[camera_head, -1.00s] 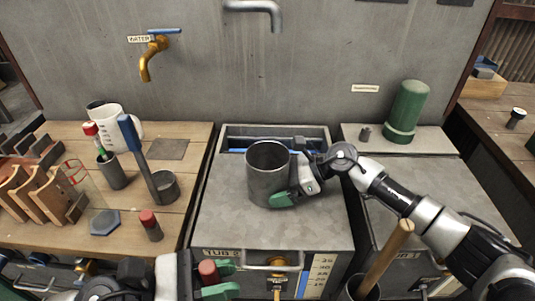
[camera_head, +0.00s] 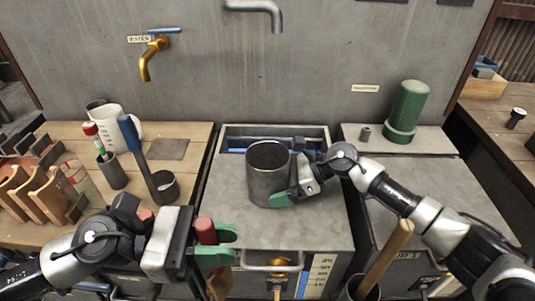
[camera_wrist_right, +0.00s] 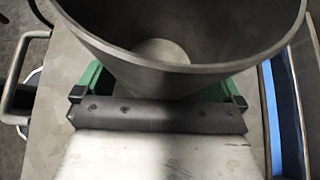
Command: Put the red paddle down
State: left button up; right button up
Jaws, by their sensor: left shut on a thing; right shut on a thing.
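The red paddle (camera_head: 206,231) has a red grip and a tan lower part that runs down toward the bottom edge of the head view. My left gripper (camera_head: 222,246), with green fingers, is shut on its red grip and holds it upright in front of the tub's left front corner. The paddle's lower end is not clearly seen. My right gripper (camera_head: 294,197) is shut on a grey metal pot (camera_head: 268,172) on the tub lid. In the right wrist view the pot (camera_wrist_right: 180,65) sits between the green fingers.
The wooden bench (camera_head: 185,195) at left holds a white jug (camera_head: 122,122), a blue-handled ladle (camera_head: 135,140) and tan racks (camera_head: 38,195). A green cylinder (camera_head: 406,108) stands at back right. A wooden handle (camera_head: 385,255) leans from a container at front right. The tub lid (camera_head: 225,200) left of the pot is clear.

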pick_arm(q)
jog(key=w+a+r+n+t+y, duration=0.3)
jog(key=w+r+n+t+y, duration=0.3)
jog(key=w, duration=0.3)
jog(key=w+a+r+n+t+y, duration=0.2)
jog(key=w+r+n+t+y, duration=0.2)
jog(key=w+n+t+y, duration=0.4)
jog(key=w+a+r+n+t+y, duration=0.35)
jog(key=w+r+n+y, duration=0.2)
jog(key=w, duration=0.45)
jog(key=d+r+m+h, duration=0.3)
jog(key=d+m+h, duration=0.3)
jog(key=d, duration=0.8)
notch_tip(320, 180, down, 18)
jog(key=s, duration=0.1)
jog(key=shift+d+r+g+h, duration=0.25)
jog(key=shift+d+g+h, duration=0.1)
jog(key=shift+h, duration=0.1)
jog(key=shift+f+n, duration=0.2)
jog(key=shift+n, duration=0.05)
jog(key=o, duration=0.9)
jog(key=shift+r, duration=0.15)
